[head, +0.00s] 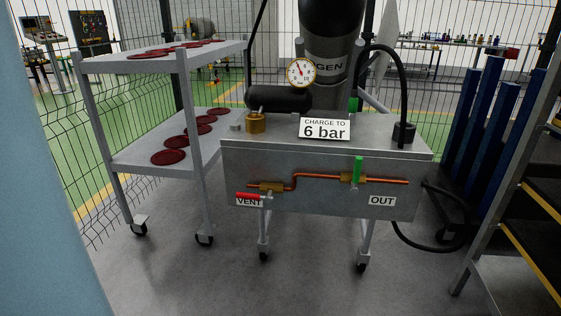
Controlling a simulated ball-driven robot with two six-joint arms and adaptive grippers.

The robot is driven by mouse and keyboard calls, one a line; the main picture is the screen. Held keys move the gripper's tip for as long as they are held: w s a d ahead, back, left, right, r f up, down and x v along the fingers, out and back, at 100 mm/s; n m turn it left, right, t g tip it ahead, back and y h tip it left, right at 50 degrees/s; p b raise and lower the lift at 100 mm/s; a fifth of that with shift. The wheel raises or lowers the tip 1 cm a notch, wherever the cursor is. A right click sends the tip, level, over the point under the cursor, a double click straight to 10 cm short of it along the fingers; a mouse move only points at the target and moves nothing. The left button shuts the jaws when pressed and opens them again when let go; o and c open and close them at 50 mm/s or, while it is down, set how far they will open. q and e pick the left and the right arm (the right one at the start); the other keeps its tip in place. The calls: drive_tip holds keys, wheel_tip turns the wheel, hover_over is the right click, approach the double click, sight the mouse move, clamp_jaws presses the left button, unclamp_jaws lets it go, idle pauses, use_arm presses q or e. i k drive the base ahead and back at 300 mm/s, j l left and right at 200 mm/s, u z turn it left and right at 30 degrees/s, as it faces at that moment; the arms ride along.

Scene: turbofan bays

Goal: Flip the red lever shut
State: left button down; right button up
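The red lever (248,195) is on the front panel of a grey wheeled cart (235,160), at the lower left of the panel. It lies about level, pointing left from a brass valve (271,187) on a copper pipe, and partly covers the top of the VENT label (249,202). A green lever (358,170) stands upright on another valve at the right, above the OUT label (382,201). Neither of my grippers is in the head view, and nothing touches the red lever.
A shelf trolley (150,120) with red discs stands left. A stepped rack (520,190) stands right. The floor (300,290) in front is clear.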

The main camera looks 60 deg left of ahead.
sight(248, 196)
drive_tip(key=u, duration=1.95)
